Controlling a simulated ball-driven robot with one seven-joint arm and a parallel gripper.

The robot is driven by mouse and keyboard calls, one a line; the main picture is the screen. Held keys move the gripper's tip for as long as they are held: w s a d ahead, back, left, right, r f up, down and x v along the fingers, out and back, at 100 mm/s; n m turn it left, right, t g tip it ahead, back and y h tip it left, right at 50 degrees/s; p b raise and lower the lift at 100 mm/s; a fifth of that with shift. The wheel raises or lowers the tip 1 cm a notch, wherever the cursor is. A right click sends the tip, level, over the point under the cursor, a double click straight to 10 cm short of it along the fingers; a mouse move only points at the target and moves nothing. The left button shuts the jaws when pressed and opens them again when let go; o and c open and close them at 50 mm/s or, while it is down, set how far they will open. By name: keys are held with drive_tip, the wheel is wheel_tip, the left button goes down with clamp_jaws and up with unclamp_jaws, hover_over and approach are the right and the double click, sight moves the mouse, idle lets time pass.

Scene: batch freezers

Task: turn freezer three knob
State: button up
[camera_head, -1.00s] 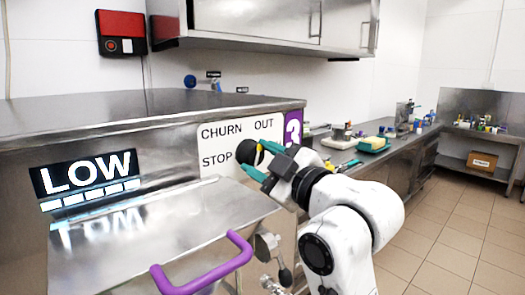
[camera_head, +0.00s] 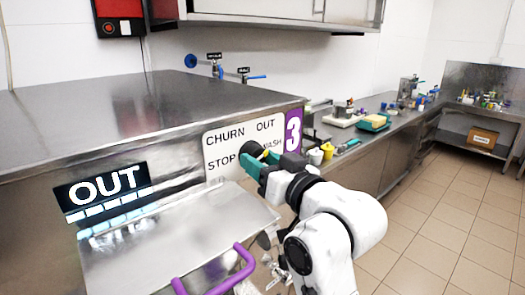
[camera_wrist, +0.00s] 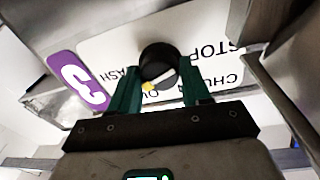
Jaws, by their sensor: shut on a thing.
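The freezer three knob (camera_head: 251,149) is round and black with a yellow pointer. It sits on a white label panel (camera_head: 222,138) marked CHURN, OUT, STOP and WASH, beside a purple plate with a white 3 (camera_head: 293,131). My gripper (camera_head: 257,160) is at the knob, its green fingers shut on it and hiding part of it. In the wrist view the knob (camera_wrist: 158,62) lies between the two fingers, and its yellow pointer is turned toward the partly hidden OUT marking. The freezer display (camera_head: 104,190) reads OUT.
A steel tray-like surface (camera_head: 170,245) and a purple handle (camera_head: 243,262) are below the panel. Blue-handled taps (camera_head: 217,68) stand behind the steel top. A counter with several small items, including a green-and-yellow one (camera_head: 373,122), runs right. The tiled floor at right is clear.

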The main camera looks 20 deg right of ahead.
drive_tip(key=shift+f+m+p, duration=0.1)
drive_tip(key=shift+m+p, duration=1.1)
drive_tip(key=shift+m, duration=0.7)
drive_tip(key=shift+g, duration=0.3)
drive_tip(key=o, duration=1.1)
drive_tip(key=shift+c, duration=0.2)
drive_tip(key=p+v, duration=0.1)
drive_tip(key=v, duration=0.9)
drive_tip(key=shift+s+p, duration=0.3)
drive_tip(key=shift+s, duration=0.1)
